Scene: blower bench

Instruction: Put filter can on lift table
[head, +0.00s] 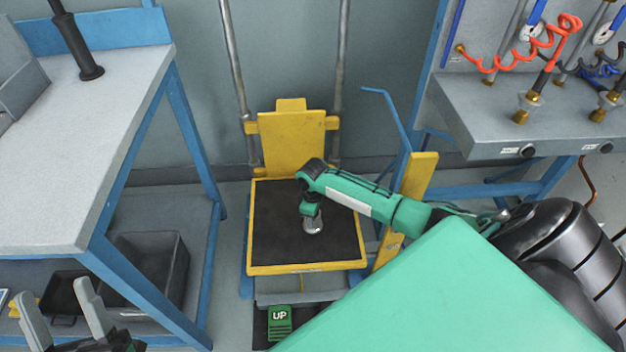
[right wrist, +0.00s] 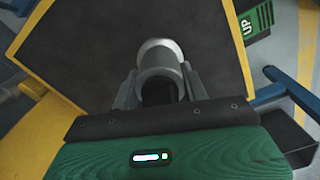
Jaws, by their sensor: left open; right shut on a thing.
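The lift table (head: 270,225) has a yellow rim and a dark mat on top, and stands low in the middle of the head view. My right gripper (head: 311,214) is over the mat, pointing down. It is shut on the filter can (head: 313,226), a small grey cylinder. In the right wrist view the can (right wrist: 160,62) sits between both fingers (right wrist: 158,88), with the dark mat (right wrist: 100,55) behind it. I cannot tell whether the can touches the mat. My left gripper (head: 54,292) is open and empty at the bottom left.
A blue-framed bench (head: 110,130) stands left, with a dark bin (head: 150,268) on its lower shelf. A green UP pedal (head: 280,320) lies before the lift table. A grey bench with coiled hoses (head: 490,110) is at the right. A yellow post (head: 412,190) stands beside the table.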

